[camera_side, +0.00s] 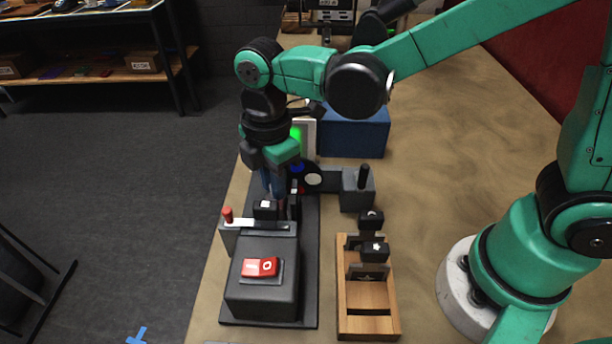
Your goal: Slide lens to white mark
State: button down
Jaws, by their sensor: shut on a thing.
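My gripper (279,204) points down over the dark base plate (311,262), behind the grey box. It is shut on a small dark piece, apparently the lens, mostly hidden by the fingers. A black block with a white square (265,208) stands just in front of and left of the fingertips. A thin black upright part (295,198) with a bit of red is close on their right. A black disc with a white round face (313,179) is further right and behind, near a small blue spot (297,168). I cannot tell which white patch is the white mark.
The grey box (262,300) with a red switch (260,267) and a red-knobbed lever (227,215) is in front. A wooden tray (368,322) with black tiles is right. A grey block with a black handle (358,190) and a blue box (355,135) stand behind.

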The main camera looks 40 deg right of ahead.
dwell(0.3)
jog(key=shift+w+d, duration=0.5)
jog(key=shift+w, duration=0.05)
jog(key=c, duration=0.8)
grip_release()
notch_tip(320, 180, up, 6)
jog(key=shift+f, duration=0.2)
jog(key=shift+d, duration=0.1)
